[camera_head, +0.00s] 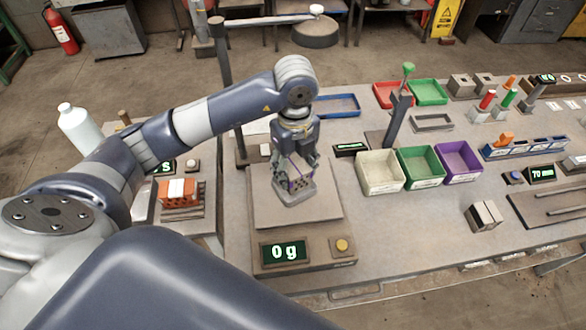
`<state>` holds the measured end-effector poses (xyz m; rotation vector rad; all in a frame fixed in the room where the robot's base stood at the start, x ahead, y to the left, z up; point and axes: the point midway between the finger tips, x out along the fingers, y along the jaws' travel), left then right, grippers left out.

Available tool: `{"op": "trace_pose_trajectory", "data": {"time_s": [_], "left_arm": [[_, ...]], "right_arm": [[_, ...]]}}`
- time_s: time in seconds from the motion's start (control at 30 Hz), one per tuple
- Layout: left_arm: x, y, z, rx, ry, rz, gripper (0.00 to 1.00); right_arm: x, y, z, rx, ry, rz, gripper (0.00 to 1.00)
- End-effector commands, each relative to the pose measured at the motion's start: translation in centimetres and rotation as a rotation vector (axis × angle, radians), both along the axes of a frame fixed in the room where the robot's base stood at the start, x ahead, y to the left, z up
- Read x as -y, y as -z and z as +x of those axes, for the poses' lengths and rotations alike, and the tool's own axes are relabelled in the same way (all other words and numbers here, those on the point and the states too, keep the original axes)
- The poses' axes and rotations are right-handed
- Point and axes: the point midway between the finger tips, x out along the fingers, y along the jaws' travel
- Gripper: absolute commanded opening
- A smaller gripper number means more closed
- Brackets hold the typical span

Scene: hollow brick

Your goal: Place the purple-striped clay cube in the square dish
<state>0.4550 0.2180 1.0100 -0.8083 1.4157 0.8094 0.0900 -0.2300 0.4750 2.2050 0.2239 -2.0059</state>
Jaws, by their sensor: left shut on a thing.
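My left gripper (297,168) points down over the scale and is shut on the purple-striped clay cube (300,184). The cube is small and partly hidden by the fingers. The grey square dish (294,199) is directly beneath it, over the scale's plate. The cube's lower part is at the dish's rim; I cannot tell whether it touches the dish floor. My right gripper is not in view.
The scale's plate (265,213) is otherwise bare, and its display (284,251) reads 0 g. Cream (380,172), green (421,166) and purple (458,161) bins stand to the right. A post (397,112) rises behind them. A pale block (483,216) lies on the right.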

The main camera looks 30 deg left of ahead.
Motion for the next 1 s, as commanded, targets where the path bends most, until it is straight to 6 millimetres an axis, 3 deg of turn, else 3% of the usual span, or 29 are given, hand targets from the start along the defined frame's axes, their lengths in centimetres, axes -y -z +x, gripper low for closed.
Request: {"op": "trace_pose_trajectory", "data": {"time_s": [0.17, 0.33, 0.77, 0.8, 0.87, 1.0], "left_arm": [[-0.6, 0.6, 0.4, -0.003, 0.001, -0.001, 0.21], [-0.6, 2.8, 0.4, -0.004, 0.001, 0.0, 0.21], [-0.5, 4.0, 0.5, 0.001, 0.002, 0.0, 0.21], [-0.5, 4.0, 0.5, 0.001, 0.002, -0.001, 0.54], [-0.5, 3.9, 0.5, 0.0, 0.002, 0.0, 0.68], [-0.5, 4.0, 0.4, 0.0, 0.002, 0.0, 0.7]], "right_arm": [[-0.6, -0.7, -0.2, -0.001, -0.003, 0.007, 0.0], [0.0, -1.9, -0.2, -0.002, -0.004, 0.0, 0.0], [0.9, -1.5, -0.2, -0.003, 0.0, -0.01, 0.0], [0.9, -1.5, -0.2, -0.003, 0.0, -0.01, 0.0], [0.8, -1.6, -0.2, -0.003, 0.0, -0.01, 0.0], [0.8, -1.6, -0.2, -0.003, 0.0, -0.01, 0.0]]}}
